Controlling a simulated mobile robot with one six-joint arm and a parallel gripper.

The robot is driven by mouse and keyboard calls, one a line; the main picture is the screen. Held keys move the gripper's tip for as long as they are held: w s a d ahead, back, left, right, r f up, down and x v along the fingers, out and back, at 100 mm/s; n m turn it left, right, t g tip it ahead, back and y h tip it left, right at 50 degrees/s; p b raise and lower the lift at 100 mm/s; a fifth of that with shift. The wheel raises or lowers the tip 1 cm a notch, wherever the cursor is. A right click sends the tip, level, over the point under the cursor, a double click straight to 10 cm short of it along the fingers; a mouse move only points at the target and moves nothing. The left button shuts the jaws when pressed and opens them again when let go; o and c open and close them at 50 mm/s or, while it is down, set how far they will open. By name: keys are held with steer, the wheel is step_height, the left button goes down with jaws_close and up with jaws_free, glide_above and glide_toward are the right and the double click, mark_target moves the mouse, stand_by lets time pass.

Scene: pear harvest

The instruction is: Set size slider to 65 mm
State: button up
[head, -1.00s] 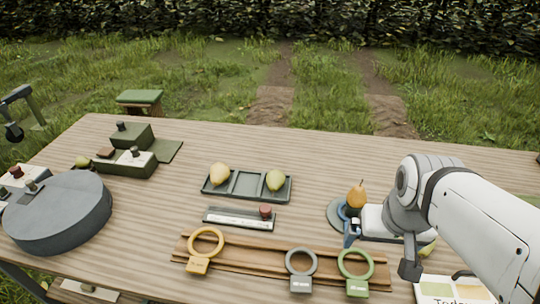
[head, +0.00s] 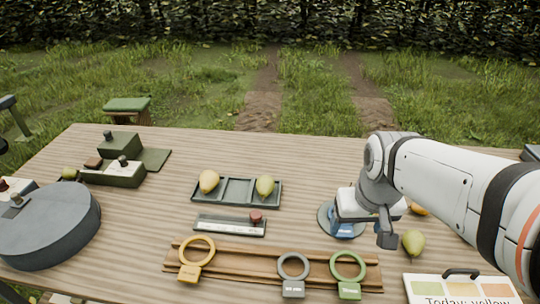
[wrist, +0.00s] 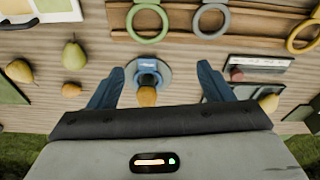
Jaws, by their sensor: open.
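The size slider (head: 228,228) is a flat dark bar with a pale scale, lying on the table left of my arm. Its reddish-brown knob (head: 256,216) sits at the right end in the head view. In the wrist view the slider (wrist: 262,62) lies beyond my right-hand finger, its knob (wrist: 237,74) close to that finger. The numbers are too small to read. My gripper (wrist: 161,68) is open, with two blue fingers apart and nothing gripped.
A wooden rail (head: 225,255) with yellow, grey and green rings runs in front of the slider. A compartment tray (head: 237,190) with two pears lies behind it. Loose pears (head: 413,242) and a sign card (head: 460,287) are at right. Bare tabletop separates slider and stand.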

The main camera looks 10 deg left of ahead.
steer(key=shift+n+g, duration=0.3)
steer(key=shift+n, duration=0.5)
steer(key=w+a, duration=0.2)
steer(key=w, duration=0.1)
steer(key=w+a, duration=0.1)
steer(key=w, duration=0.1)
steer(key=shift+w+a+f, duration=0.15)
steer(key=shift+a+f, duration=0.1)
steer(key=shift+a, duration=0.15)
steer(key=shift+c, duration=1.4)
steer(key=w+a, duration=0.2)
steer(key=w+a+f+n, duration=0.1)
steer(key=w+a, duration=0.1)
steer(key=w+a+f+n, duration=0.1)
steer(key=w+a, duration=0.1)
steer(key=shift+a+f+g+p, duration=0.2)
steer(key=shift+a+g+p, duration=0.1)
steer(key=shift+p, duration=0.1)
steer(key=shift+c, duration=0.2)
steer(key=n+g, duration=0.1)
steer(key=n, duration=0.3)
glide_toward(256, 214)
steer(key=shift+d+f+p, duration=0.15)
steer(key=shift+f+p, duration=0.05)
steer(key=shift+p, duration=0.1)
steer(key=shift+a+f, duration=0.3)
steer(key=shift+f, duration=0.3)
step_height(256, 214, down, 7)
steer(key=shift+f, duration=0.1)
jaws_close()
